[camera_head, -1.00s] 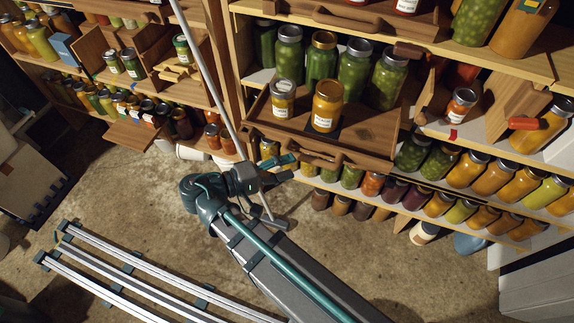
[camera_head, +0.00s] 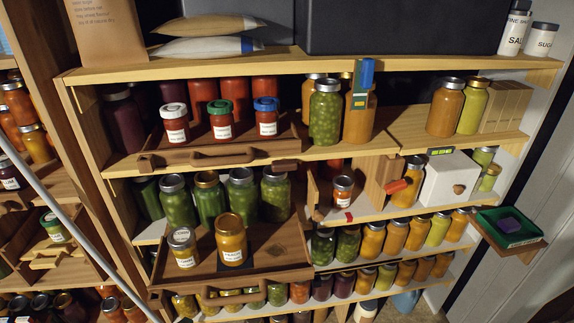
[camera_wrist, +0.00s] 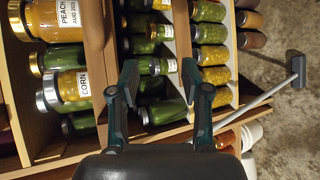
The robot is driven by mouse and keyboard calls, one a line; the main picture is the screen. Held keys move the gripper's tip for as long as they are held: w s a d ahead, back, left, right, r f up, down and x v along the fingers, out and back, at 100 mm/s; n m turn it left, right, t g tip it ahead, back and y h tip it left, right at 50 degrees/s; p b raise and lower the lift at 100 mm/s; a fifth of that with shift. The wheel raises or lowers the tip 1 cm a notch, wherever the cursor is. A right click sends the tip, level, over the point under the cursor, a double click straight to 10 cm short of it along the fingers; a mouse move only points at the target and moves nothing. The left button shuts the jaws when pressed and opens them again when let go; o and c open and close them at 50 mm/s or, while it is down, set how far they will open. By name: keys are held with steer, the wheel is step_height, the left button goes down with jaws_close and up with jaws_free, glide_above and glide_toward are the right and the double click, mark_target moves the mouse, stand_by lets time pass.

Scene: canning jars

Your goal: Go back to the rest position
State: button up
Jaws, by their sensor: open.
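My gripper (camera_wrist: 159,80) shows in the wrist view with its two dark green fingers spread apart and nothing between them. It faces the shelf jars, which appear sideways there. My gripper and arm are outside the head view. In the head view, the pulled-out wooden drawer (camera_head: 290,262) holds a peach jar (camera_head: 231,240) and a smaller jar (camera_head: 184,248) at its front, with green jars (camera_head: 240,196) behind. The peach jar (camera_wrist: 62,20) and a corn jar (camera_wrist: 66,90) show left of my fingers in the wrist view.
A long grey-handled tool (camera_wrist: 262,95) leans across the right of the wrist view; its pole (camera_head: 72,232) crosses the left of the head view. An upper drawer (camera_head: 210,156) and a side tray (camera_head: 508,226) jut out. Bare floor (camera_wrist: 280,45) shows at the wrist view's right.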

steer(key=w+d+f+m+g+y, duration=0.15)
steer(key=d+f+g, duration=0.35)
steer(key=d+f, duration=0.6)
steer(key=w+d+f+m+g, duration=0.15)
steer(key=d+f+g, duration=0.45)
steer(key=f, duration=0.9)
steer(key=s+d+f+m+g+y, duration=0.1)
steer(key=s+d+f+m+g, duration=0.1)
steer(key=d, duration=0.6)
steer(key=s+d+f+m+g+y, duration=0.2)
steer(key=s+d+f+m, duration=0.3)
steer(key=s+d, duration=0.3)
steer(key=s+d+f+m+g+y, duration=0.2)
steer(key=s+d+f+m+g, duration=0.1)
steer(key=d, duration=0.5)
step_height(320, 180, down, 3)
steer(key=s+m, duration=0.1)
steer(key=s, duration=0.1)
steer(key=shift+s+d+r, duration=0.15)
steer(key=shift+s+r, duration=0.05)
steer(key=shift+s, duration=0.1)
